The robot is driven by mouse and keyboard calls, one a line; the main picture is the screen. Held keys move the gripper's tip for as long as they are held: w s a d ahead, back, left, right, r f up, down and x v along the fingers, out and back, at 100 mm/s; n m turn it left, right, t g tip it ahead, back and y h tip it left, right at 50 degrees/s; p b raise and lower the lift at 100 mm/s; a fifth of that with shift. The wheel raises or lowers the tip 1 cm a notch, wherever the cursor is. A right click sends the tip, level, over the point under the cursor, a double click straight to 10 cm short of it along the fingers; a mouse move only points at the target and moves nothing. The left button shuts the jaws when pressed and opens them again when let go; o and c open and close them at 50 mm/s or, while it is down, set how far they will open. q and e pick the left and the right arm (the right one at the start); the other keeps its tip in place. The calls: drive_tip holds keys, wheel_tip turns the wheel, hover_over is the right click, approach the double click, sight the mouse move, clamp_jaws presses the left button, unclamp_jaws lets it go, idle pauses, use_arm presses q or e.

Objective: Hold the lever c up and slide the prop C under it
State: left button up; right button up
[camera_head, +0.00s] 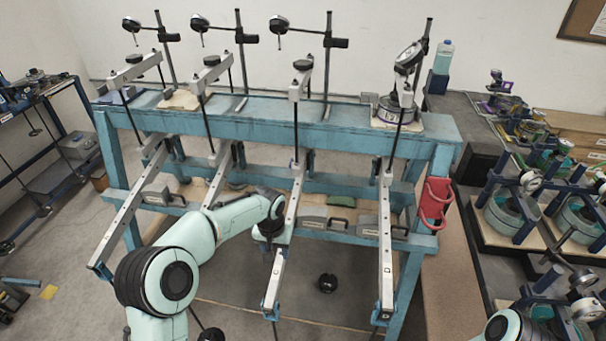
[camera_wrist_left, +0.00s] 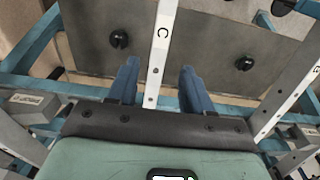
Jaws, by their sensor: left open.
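Lever c (camera_head: 279,275) is a long pale bar sloping from the blue frame towards me, and its letter C shows in the left wrist view (camera_wrist_left: 161,50). My left gripper (camera_head: 275,232) is at the bar. In the left wrist view its two blue fingers (camera_wrist_left: 158,88) are open, one on each side of the bar, with gaps visible. A grey labelled block (camera_head: 314,218), probably prop C, sits on the frame's lower rail beside the bar; its label is too small to read. A labelled block also shows in the left wrist view (camera_wrist_left: 30,106). My right gripper is out of view.
Similar levers stand to the left (camera_head: 124,222) and right (camera_head: 385,245), with more grey blocks (camera_head: 154,195) on the rail. Dial gauges on stands (camera_head: 278,25) rise behind the blue frame (camera_head: 240,130). A red rack (camera_head: 435,203) hangs at its right end.

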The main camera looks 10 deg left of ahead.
sight(277, 269)
use_arm(q)
drive_tip(key=shift+s+f, duration=0.15)
drive_tip(key=shift+s, duration=0.15)
drive_tip(key=shift+s+f+b, duration=0.35)
drive_tip(key=shift+s+f, duration=0.15)
drive_tip(key=shift+f, duration=0.2)
drive_tip(key=f, duration=0.2)
drive_tip(key=f+b, duration=0.1)
drive_tip(key=f, duration=0.3)
drive_tip(key=shift+w+f+b, duration=0.35)
drive_tip(key=shift+w+f, duration=0.2)
drive_tip(key=shift+f, duration=0.45)
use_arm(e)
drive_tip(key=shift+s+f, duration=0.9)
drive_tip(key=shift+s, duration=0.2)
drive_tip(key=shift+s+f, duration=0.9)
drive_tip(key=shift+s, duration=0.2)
